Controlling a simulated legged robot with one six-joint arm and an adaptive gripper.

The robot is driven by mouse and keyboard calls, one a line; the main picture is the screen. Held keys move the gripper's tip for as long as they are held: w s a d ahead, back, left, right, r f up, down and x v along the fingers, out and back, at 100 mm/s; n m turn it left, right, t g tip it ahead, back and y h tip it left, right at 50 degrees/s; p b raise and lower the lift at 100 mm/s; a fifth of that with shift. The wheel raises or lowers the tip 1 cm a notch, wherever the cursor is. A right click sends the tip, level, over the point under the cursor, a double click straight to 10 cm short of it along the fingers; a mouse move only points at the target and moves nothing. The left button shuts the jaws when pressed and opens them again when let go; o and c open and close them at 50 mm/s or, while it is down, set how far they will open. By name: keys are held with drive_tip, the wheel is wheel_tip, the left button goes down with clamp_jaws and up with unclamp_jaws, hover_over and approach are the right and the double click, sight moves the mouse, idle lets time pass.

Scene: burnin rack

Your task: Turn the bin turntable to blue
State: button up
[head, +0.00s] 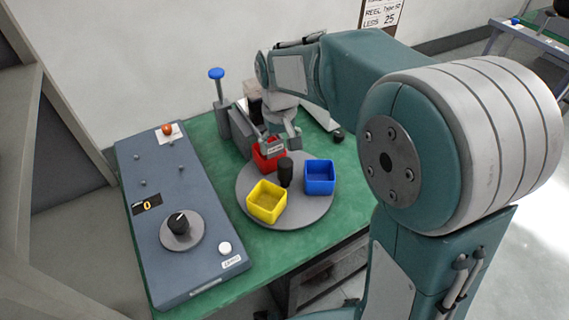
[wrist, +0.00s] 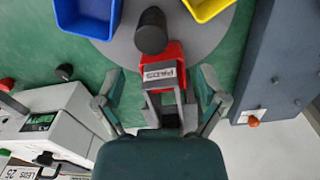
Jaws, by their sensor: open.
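The bin turntable (head: 300,214) is a grey disc on the green table, with a dark upright knob (head: 285,172) at its centre. It carries a red bin (head: 262,160) at the back, a yellow bin (head: 267,203) at the front and a blue bin (head: 319,178) on the right. My gripper (head: 281,142) is open at the red bin's side of the disc. In the wrist view its fingers (wrist: 161,75) stand apart on either side of the red bin (wrist: 174,52) and a grey piece labelled PADS (wrist: 159,73). I cannot tell whether they touch anything. The knob (wrist: 151,32) stands clear of the fingers.
A blue-grey control panel (head: 190,235) with a dial, a white button and an orange-red knob lies left of the turntable. A blue-topped post (head: 217,88) and grey blocks stand behind. A device with a green display (wrist: 40,122) shows in the wrist view.

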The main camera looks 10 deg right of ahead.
sight(285, 162)
drive_tip(key=f, duration=0.2)
drive_tip(key=d+f, duration=0.1)
drive_tip(key=f, duration=0.2)
drive_tip(key=d+f, duration=0.1)
drive_tip(key=f, duration=0.2)
drive_tip(key=shift+a+f, duration=0.25)
drive_tip(key=shift+a, duration=0.55)
drive_tip(key=c, duration=0.5)
drive_tip(key=shift+d, duration=0.4)
clamp_jaws()
